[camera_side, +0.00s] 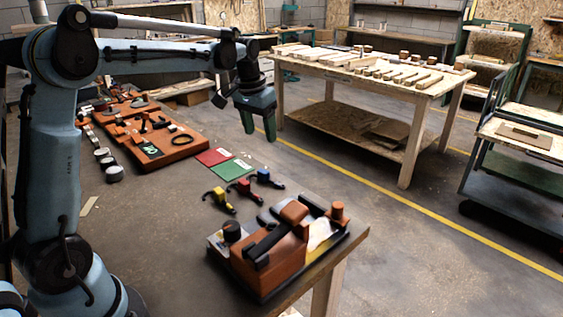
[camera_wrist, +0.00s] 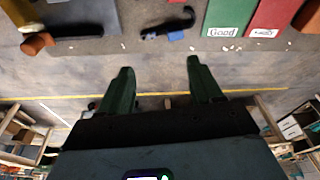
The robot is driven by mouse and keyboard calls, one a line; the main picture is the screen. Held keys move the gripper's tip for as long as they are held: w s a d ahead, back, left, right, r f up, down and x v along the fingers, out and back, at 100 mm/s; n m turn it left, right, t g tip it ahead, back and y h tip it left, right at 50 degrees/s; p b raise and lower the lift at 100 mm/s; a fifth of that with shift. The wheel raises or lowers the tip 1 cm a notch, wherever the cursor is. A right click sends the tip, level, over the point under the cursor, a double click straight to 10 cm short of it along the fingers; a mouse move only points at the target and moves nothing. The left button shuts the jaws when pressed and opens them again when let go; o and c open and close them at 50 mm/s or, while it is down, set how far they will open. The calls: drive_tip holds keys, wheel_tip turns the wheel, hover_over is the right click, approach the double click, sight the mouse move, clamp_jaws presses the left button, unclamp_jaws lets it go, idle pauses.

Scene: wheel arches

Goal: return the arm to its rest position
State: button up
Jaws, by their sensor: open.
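My gripper (camera_side: 258,132) hangs from the end of my raised arm, above the far side of the grey work table, with its green fingers pointing down. In the wrist view the two green fingers of my gripper (camera_wrist: 159,68) stand wide apart with nothing between them. The gripper is open and empty. It touches nothing that I can see.
An orange-brown fixture (camera_side: 272,255) stands at the table's near corner. Clamps with yellow (camera_side: 219,200), red and blue parts lie behind it. Red (camera_side: 212,157) and green (camera_side: 230,169) mats lie flat, near an orange tool board (camera_side: 165,150). A wooden table (camera_side: 445,85) stands beyond the aisle.

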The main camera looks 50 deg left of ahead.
drive_tip(key=s+d+f+t, duration=0.1)
drive_tip(key=s+d, duration=0.3)
drive_tip(key=s, duration=0.2)
drive_tip(key=s+d+f+m+t, duration=0.1)
drive_tip(key=s+d+t, duration=0.1)
drive_tip(key=s+d, duration=0.3)
drive_tip(key=s+d+f+m+t, duration=0.1)
drive_tip(key=s+d, duration=0.3)
drive_tip(key=s, duration=0.2)
drive_tip(key=shift+s+d+t+h, duration=0.3)
drive_tip(key=shift+t, duration=0.1)
